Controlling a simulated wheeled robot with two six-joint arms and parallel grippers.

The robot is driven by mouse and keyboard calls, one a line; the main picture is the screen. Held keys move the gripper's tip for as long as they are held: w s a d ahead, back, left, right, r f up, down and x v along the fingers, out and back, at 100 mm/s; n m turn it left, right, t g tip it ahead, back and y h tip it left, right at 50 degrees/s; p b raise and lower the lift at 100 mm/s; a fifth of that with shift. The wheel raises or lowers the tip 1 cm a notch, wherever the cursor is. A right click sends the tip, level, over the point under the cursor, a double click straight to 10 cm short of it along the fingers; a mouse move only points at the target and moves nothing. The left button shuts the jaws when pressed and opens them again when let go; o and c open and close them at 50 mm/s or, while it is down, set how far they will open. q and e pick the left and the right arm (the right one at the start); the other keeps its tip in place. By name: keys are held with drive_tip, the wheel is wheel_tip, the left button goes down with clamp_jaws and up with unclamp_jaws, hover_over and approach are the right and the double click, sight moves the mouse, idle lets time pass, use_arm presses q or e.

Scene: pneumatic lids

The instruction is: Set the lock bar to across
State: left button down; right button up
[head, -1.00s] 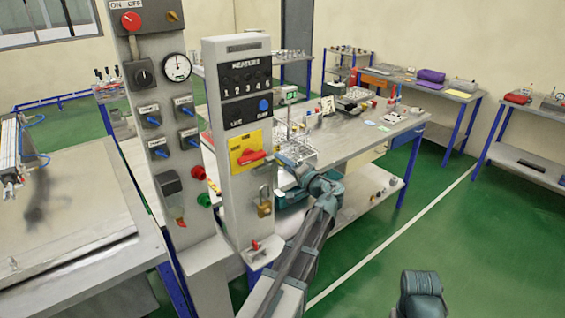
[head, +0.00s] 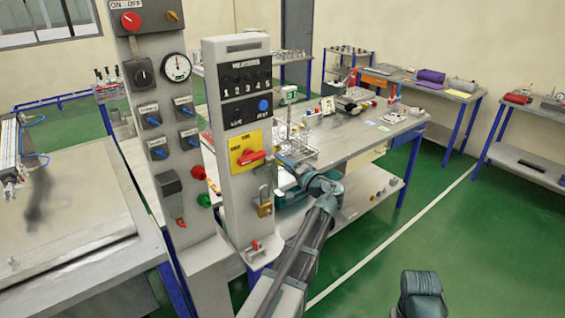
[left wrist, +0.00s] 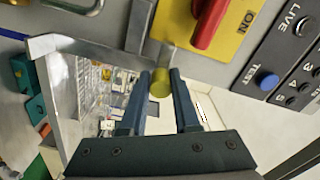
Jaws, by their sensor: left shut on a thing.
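In the head view, the grey post (head: 231,75) carries a yellow plate (head: 237,143) with a red handle (head: 250,157) and, below it, a brass padlock (head: 264,208). My left gripper (head: 282,161) is at the post's right edge, beside the red handle. In the left wrist view, my left gripper (left wrist: 160,84) is shut on a small yellow knob (left wrist: 160,80) on a short grey stem beside the yellow plate (left wrist: 234,25). I take this to be the lock bar's end. The rest of the bar and its angle are unclear. My right gripper's fingers are out of view.
A taller grey panel (head: 150,75) with switches and a gauge stands left of the post. A workbench (head: 375,135) with equipment is close behind my left gripper. Green floor (head: 420,220) is free to the right.

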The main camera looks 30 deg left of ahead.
use_arm(q)
drive_tip(key=shift+s, duration=0.1)
drive_tip(key=shift+s+a, duration=0.25)
drive_tip(key=shift+s, duration=0.4)
drive_tip(key=shift+s+a, duration=0.25)
drive_tip(key=shift+s, duration=0.35)
drive_tip(key=shift+w, duration=0.1)
drive_tip(key=c, duration=0.7)
unclamp_jaws()
